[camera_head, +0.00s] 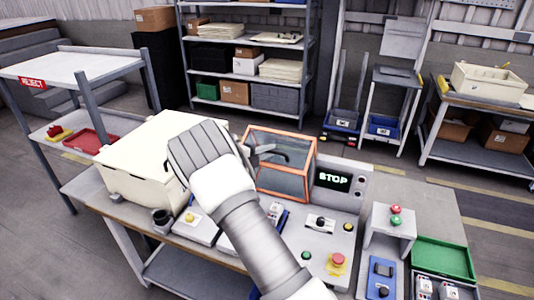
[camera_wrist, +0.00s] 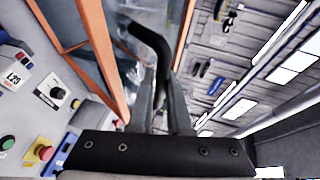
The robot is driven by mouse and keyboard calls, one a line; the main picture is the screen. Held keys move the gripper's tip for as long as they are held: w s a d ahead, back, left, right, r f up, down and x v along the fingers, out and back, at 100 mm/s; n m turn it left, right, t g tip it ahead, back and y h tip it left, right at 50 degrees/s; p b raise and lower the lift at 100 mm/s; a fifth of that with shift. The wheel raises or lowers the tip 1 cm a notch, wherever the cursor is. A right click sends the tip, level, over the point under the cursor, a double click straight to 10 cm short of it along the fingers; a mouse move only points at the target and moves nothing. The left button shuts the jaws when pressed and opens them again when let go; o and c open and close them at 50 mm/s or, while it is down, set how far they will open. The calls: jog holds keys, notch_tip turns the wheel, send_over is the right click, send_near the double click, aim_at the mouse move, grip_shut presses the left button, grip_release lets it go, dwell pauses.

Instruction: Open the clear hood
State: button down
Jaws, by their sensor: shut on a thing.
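The clear hood (camera_head: 285,182) is a see-through box with an orange frame, standing on the bench beside the STOP display. Its orange frame (camera_wrist: 98,45) fills the left and middle of the wrist view. A black curved handle (camera_wrist: 151,38) sticks out from the hood. My gripper (camera_wrist: 160,108) is shut on this handle, with one finger on each side. In the head view my gripper (camera_head: 256,153) is at the hood's upper left, partly hidden by my wrist. I cannot tell whether the hood is fully down or slightly lifted. What is inside is unclear.
A cream crate (camera_head: 135,165) stands left of my arm. The STOP display (camera_head: 333,179) is just right of the hood. A red emergency button (camera_head: 338,259) and a small stand with buttons (camera_head: 392,222) are at the front right. A green tray (camera_head: 442,258) lies farther right.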

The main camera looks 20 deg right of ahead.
jog(key=c, duration=0.9)
grip_release()
jog(key=shift+o, duration=0.2)
jog(key=b+v, duration=0.2)
jog(key=v, duration=1.5)
jog(key=shift+a, duration=0.15)
jog(key=shift+s+r, duration=0.1)
jog(key=shift+s, duration=0.05)
